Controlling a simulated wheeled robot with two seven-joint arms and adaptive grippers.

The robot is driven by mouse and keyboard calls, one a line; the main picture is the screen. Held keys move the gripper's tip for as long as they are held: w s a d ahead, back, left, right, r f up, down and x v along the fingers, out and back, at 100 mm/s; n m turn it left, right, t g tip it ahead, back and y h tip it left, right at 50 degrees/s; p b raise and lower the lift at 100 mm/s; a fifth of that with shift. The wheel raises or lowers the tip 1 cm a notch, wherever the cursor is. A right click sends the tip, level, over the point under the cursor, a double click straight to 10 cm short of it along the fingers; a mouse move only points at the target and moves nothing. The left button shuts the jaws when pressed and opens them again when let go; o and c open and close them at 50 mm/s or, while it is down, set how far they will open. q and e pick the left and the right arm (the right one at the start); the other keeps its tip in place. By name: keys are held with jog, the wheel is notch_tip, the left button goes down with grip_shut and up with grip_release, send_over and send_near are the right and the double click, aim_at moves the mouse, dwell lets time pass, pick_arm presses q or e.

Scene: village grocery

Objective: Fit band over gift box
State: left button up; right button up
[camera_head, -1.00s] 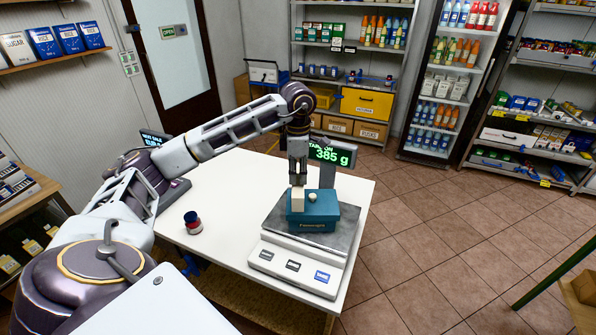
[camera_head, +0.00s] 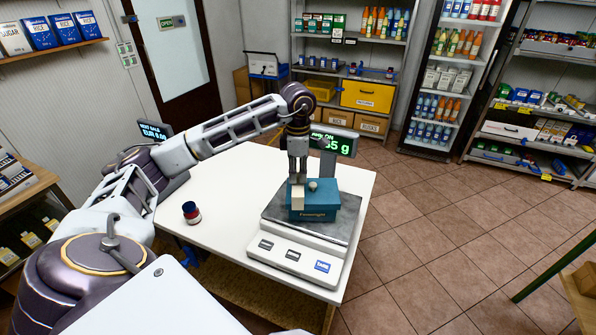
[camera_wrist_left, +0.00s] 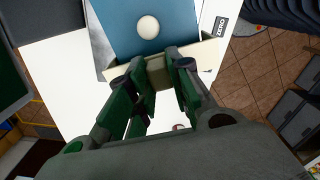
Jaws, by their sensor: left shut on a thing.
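The gift box (camera_head: 322,205) is teal with a pale round knob on top and sits on the scale. It also shows in the wrist view (camera_wrist_left: 150,30). A cream band (camera_head: 298,199) is at the box's left part in the head view. In the wrist view the band (camera_wrist_left: 208,55) runs along the box's near end; I cannot tell how far it goes around. My left gripper (camera_head: 297,180) is above the band, pointing down. Its fingers (camera_wrist_left: 156,75) are shut on the band's edge in the wrist view. My right gripper is not in view.
The scale (camera_head: 292,257) stands on a white table (camera_head: 235,185); its display (camera_head: 342,145) is partly covered by my arm. A small dark jar with a red part (camera_head: 191,212) stands left of the scale. The table's left middle is clear. Stocked shelves and a doorway are behind.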

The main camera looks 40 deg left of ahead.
pick_arm(q)
jog(key=shift+f+b, duration=0.85)
jog(key=shift+f, duration=0.5)
jog(key=shift+f, duration=0.1)
jog(key=o, duration=0.9)
jog(key=shift+c, duration=0.2)
jog(key=shift+r, duration=6)
